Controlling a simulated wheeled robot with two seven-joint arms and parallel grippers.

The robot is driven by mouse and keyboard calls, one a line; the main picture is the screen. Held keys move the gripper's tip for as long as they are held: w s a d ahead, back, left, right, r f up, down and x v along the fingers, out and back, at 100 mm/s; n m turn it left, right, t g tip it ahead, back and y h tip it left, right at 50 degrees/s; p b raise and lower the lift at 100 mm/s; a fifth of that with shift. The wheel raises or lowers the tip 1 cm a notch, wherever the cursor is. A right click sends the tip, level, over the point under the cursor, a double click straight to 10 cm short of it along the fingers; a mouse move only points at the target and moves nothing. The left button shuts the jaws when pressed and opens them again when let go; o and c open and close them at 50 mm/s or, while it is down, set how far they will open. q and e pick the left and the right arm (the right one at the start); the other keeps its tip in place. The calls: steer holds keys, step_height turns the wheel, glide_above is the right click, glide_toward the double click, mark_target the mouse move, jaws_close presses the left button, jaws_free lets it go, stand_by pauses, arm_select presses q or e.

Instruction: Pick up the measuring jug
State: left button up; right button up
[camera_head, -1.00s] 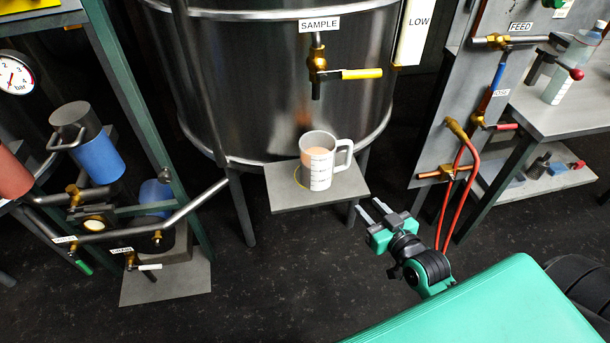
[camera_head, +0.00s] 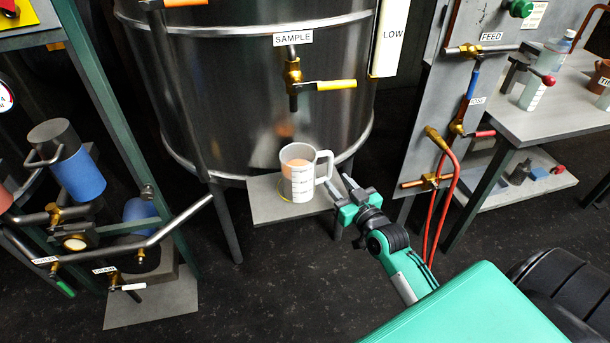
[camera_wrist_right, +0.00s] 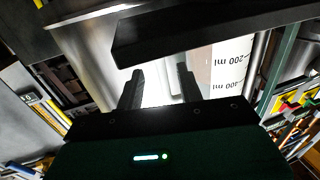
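The measuring jug (camera_head: 299,181) is white with black markings and holds a pinkish-orange liquid. It stands upright on a small grey shelf (camera_head: 262,209) in front of the steel tank, its handle (camera_head: 326,167) to the right. My right gripper (camera_head: 342,186) is open and empty, just right of the jug near the handle. In the right wrist view, the fingers (camera_wrist_right: 160,88) are apart, with the jug's marked wall (camera_wrist_right: 231,66) beyond them to the right. A dark bar crosses that view and hides part of the jug. My left gripper is not in view.
A sample tap (camera_head: 295,80) with a yellow handle sits on the tank (camera_head: 250,120) above the jug. Red hoses (camera_head: 440,195) hang from the feed panel at right. A pipe frame with a blue cylinder (camera_head: 80,174) stands at left.

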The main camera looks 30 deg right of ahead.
mark_target(329, 174)
steer(key=shift+w+a+r, duration=0.1)
steer(key=shift+w, duration=1.25)
steer(key=shift+w+r, duration=0.1)
steer(key=shift+w, duration=1.2)
jaws_close()
